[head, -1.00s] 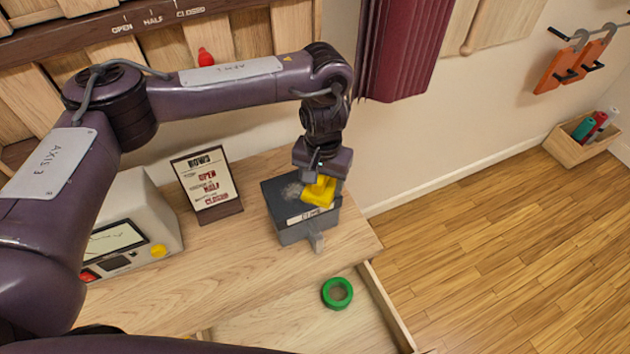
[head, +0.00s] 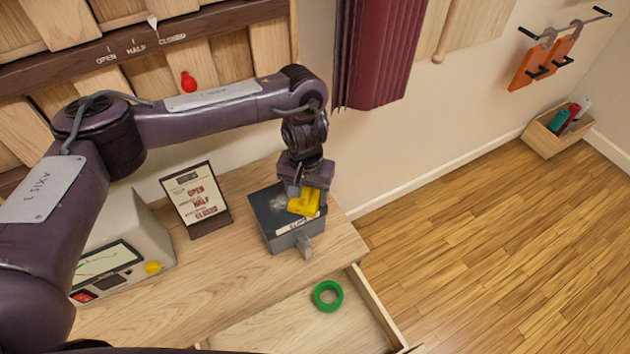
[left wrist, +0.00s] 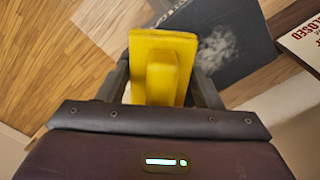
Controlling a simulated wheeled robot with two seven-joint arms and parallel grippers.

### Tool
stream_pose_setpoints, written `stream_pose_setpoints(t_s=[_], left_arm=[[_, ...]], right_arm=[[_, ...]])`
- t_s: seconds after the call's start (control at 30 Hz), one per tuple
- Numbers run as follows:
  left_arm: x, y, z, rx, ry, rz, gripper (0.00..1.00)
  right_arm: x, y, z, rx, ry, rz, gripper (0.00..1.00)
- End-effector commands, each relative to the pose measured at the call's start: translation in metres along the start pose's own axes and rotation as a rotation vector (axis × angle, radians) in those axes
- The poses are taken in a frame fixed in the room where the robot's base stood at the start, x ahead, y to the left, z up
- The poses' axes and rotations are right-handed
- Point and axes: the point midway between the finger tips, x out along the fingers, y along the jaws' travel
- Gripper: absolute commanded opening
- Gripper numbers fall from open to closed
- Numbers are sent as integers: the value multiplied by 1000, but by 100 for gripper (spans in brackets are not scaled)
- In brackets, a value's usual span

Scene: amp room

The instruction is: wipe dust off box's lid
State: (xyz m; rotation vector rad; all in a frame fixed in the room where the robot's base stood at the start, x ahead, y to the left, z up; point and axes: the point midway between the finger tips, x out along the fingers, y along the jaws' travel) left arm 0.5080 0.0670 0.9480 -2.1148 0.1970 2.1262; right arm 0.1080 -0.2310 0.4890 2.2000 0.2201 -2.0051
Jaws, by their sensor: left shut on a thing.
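The dark grey box (head: 262,228) stands on the wooden table, with a pale label on its front edge and a latch-like piece at the front. A whitish dust patch (left wrist: 216,48) lies on its lid (left wrist: 232,28); it also shows in the head view (head: 279,200). My left gripper (head: 305,190) is shut on a yellow wiping block (head: 303,204) over the right part of the lid. The block also shows between the fingers in the left wrist view (left wrist: 162,65). I cannot tell whether it touches the lid. My right gripper is not in view.
A sign (head: 195,196) stands left of the box, beside a beige device with a screen (head: 105,262). A green ring (head: 327,296) lies in the open drawer (head: 270,325) in front. A maroon curtain (head: 375,50) hangs behind.

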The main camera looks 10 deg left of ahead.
Motion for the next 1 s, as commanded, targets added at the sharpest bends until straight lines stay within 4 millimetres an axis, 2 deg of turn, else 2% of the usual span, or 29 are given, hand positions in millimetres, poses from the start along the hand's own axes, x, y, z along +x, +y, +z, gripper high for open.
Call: stream_pose_setpoints(t_s=[0.03, 0.27, 0.6, 0.9, 1.0], left_arm=[[-3, -3, 3, -1, -2, 1, 41], [-1, -8, 8, 0, 0, 1, 41], [1, -28, 29, -1, -3, -1, 41], [4, -38, 38, 0, -6, -4, 42], [2, -44, 45, -2, -9, -3, 38]], right_arm=[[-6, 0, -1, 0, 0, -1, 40], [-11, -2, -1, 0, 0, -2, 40], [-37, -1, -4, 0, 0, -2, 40], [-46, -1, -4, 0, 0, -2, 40], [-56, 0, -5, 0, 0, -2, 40]])
